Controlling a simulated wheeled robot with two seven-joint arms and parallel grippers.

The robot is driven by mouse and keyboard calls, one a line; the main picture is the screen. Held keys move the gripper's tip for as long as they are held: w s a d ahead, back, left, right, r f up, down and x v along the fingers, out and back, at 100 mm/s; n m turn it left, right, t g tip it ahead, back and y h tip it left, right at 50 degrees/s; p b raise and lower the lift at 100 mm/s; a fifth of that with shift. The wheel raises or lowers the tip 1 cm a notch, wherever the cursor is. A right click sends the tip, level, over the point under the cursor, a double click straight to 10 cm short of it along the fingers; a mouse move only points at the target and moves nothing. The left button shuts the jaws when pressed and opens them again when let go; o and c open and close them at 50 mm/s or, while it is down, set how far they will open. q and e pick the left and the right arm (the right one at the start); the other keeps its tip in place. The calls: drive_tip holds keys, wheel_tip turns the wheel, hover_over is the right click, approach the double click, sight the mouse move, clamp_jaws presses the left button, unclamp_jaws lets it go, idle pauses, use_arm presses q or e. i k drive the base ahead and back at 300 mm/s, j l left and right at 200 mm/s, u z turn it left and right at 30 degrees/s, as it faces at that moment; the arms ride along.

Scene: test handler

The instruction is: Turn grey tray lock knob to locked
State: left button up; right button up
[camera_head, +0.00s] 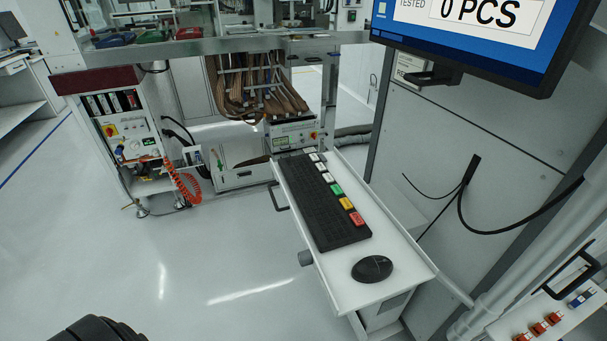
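A small grey knob (306,257) sticks out from the left side of the white keyboard tray (395,289), near its front end. It looks like a short cylinder seen from the side. No marking on it can be read, so its locked or unlocked setting cannot be told. A black handle (279,197) sits on the same side, further back.
The tray bears a black keyboard (322,203) with coloured keys and a black mouse (372,269). A monitor (480,58) hangs at upper right. A panel with red switches (539,328) stands at lower right. The floor left of the tray is clear.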

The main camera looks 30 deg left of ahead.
sight(305, 257)
drive_tip(key=u, duration=0.95)
